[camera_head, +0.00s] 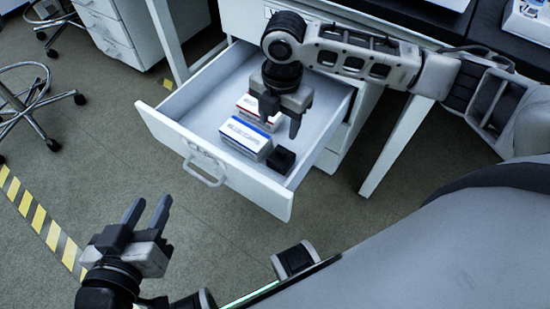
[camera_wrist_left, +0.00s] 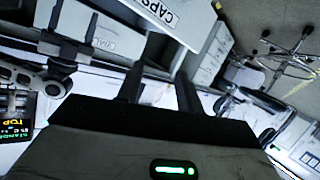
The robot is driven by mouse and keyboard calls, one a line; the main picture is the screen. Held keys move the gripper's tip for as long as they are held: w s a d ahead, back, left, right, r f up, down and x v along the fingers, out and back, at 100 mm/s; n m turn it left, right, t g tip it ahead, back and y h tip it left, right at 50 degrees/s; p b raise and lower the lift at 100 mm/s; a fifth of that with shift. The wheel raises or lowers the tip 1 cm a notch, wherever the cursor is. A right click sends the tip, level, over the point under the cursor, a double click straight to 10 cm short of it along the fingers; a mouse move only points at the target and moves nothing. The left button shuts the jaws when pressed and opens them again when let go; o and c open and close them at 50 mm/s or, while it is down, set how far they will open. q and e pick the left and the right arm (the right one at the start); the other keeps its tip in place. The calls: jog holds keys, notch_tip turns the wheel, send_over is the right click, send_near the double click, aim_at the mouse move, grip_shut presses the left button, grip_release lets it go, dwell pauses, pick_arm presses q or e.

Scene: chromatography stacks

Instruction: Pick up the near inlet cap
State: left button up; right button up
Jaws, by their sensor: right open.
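A small black block (camera_head: 281,159) sits in the near right corner of the open drawer (camera_head: 185,141); it may be the near inlet cap, but I cannot tell for sure. No other cap is clear to me. My right gripper (camera_head: 280,121) hangs over the drawer, fingers pointing down, open, above and a little left of the block. I see nothing held in it. My left gripper (camera_head: 151,205) is open and empty over the floor, outside the drawer's front left. Its two fingers also show apart in the left wrist view (camera_wrist_left: 160,88).
A blue-and-white box (camera_head: 245,138) lies left of the block, with a red-and-white box (camera_head: 258,114) behind it, partly hidden by my right gripper. The drawer's front has a handle (camera_head: 207,176). A "CAPS" label (camera_wrist_left: 162,12) shows in the left wrist view. A stool (camera_head: 35,105) stands left.

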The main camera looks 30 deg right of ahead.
aim_at(281, 152)
jog(key=f+b, duration=0.1)
jog(key=f, duration=0.2)
jog(key=f+b, duration=0.2)
jog(key=f, duration=0.2)
jog(key=d+f+b, duration=0.1)
jog(key=f+b, duration=0.1)
jog(key=f, duration=0.2)
jog(key=shift+w, duration=0.15)
notch_tip(281, 152, down, 5)
jog(key=b, duration=0.3)
jog(key=shift+r, duration=0.2)
pick_arm(q)
jog(key=r+t+h, duration=0.1)
jog(key=d+r+n+h, duration=0.1)
jog(key=w+r+t+h, duration=0.1)
jog(key=shift+d+r+n+t, duration=0.1)
jog(key=shift+d+n+t, duration=0.2)
jog(key=shift+d+n, duration=0.1)
pick_arm(e)
jog(key=c, duration=0.6)
